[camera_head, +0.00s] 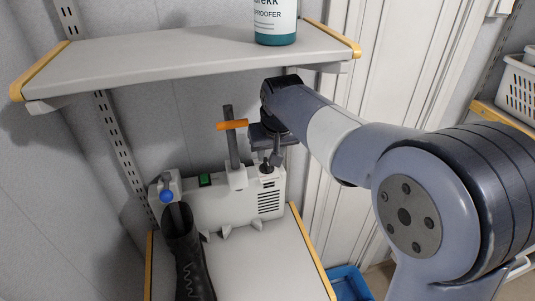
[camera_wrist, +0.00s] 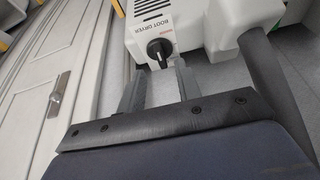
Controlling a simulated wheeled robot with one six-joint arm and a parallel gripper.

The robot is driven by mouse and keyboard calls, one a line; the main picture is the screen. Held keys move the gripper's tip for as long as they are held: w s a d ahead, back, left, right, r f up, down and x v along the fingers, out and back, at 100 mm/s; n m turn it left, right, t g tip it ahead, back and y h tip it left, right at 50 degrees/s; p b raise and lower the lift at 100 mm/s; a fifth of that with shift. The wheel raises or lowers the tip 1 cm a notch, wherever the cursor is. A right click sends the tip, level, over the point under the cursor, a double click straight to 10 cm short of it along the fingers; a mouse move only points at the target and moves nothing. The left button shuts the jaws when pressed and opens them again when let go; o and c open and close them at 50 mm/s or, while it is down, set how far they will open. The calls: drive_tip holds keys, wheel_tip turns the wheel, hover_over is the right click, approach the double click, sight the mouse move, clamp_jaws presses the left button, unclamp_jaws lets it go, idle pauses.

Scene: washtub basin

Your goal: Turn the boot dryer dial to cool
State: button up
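The boot dryer (camera_head: 215,208) is a white box on the lower shelf, with vent slots on its front. Its dial (camera_wrist: 158,48) is a black knob with a pale pointer mark, beside the "BOOT DRYER" lettering in the wrist view. Small red print lies near the knob, too small to read, so I cannot tell the setting. My gripper (camera_wrist: 156,70) is open, its two fingers apart with the knob in line with the gap between them. I cannot tell whether either finger touches it. In the head view my gripper (camera_head: 275,152) is at the dryer's top right.
A dark upright tube (camera_head: 230,150) with an orange lever (camera_head: 232,124) stands just left of my gripper. A green switch (camera_head: 205,180), a blue knob (camera_head: 166,196) and a black boot (camera_head: 190,262) are further left. An upper shelf (camera_head: 180,58) holding a bottle (camera_head: 275,25) overhangs.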

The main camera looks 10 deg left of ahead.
sight(267, 165)
drive_tip(key=shift+w+p+x, duration=0.15)
drive_tip(key=shift+p+x, duration=0.1)
drive_tip(key=shift+x, duration=1.1)
drive_tip(key=shift+w+p+x, duration=0.2)
drive_tip(key=shift+p+x, duration=0.05)
drive_tip(key=shift+x, duration=1.1)
drive_tip(key=shift+a+r, duration=0.15)
clamp_jaws()
